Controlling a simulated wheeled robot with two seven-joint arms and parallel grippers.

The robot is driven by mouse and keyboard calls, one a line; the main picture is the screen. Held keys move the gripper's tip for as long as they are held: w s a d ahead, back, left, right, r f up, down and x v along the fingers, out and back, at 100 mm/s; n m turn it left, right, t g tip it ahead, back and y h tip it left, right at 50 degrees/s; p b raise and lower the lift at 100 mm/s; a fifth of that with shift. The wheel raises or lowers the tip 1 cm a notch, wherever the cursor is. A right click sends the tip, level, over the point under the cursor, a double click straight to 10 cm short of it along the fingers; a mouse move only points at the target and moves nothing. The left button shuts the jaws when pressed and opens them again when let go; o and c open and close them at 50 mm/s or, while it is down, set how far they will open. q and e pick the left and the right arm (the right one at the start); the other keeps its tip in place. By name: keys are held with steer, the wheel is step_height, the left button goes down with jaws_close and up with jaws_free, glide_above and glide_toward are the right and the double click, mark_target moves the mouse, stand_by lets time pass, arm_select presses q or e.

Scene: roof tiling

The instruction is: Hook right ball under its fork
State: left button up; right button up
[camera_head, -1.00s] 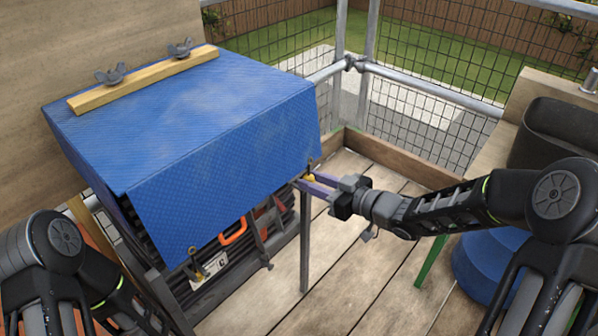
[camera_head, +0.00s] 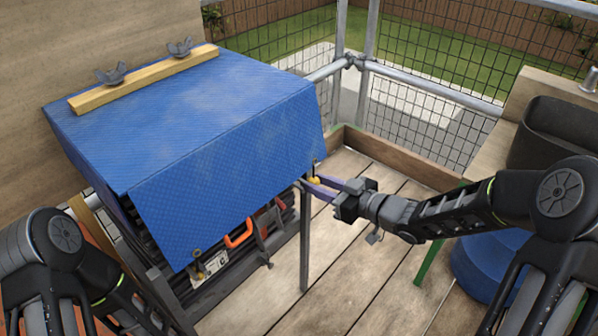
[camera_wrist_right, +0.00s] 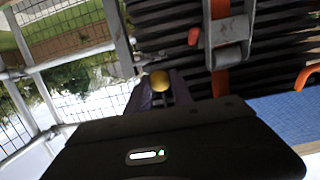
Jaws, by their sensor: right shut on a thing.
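A blue tarp (camera_head: 200,120) covers the box-like frame and hangs over its front edge. At the tarp's lower right corner is a small yellow ball (camera_head: 314,181). My right gripper (camera_head: 318,185), with purple fingers, is shut on this ball. In the right wrist view the ball (camera_wrist_right: 160,80) sits between the fingertips, in front of dark ribbed layers. I cannot make out the right fork clearly in either view.
An orange handle (camera_head: 238,234) and buckled straps sit on the frame's front; a strap buckle (camera_wrist_right: 229,35) shows close in the wrist view. A grey post (camera_head: 305,240) stands just below my right gripper. The plank floor (camera_head: 350,265) is open to the right.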

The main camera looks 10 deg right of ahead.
steer(key=shift+f, duration=0.1)
step_height(320, 180, down, 7)
steer(key=b, duration=0.5)
steer(key=shift+s+f+b, duration=0.15)
steer(key=shift+f+b, duration=0.05)
steer(key=shift+b, duration=0.1)
stand_by(0.6)
steer(key=shift+r+b+x, duration=0.15)
steer(key=shift+b+x, duration=0.1)
steer(key=shift+x, duration=0.9)
steer(key=shift+r+b+x, duration=0.15)
steer(key=shift+b+x, duration=0.1)
steer(key=shift+x, duration=0.95)
steer(key=shift+r, duration=0.1)
steer(key=shift+r+p, duration=0.8)
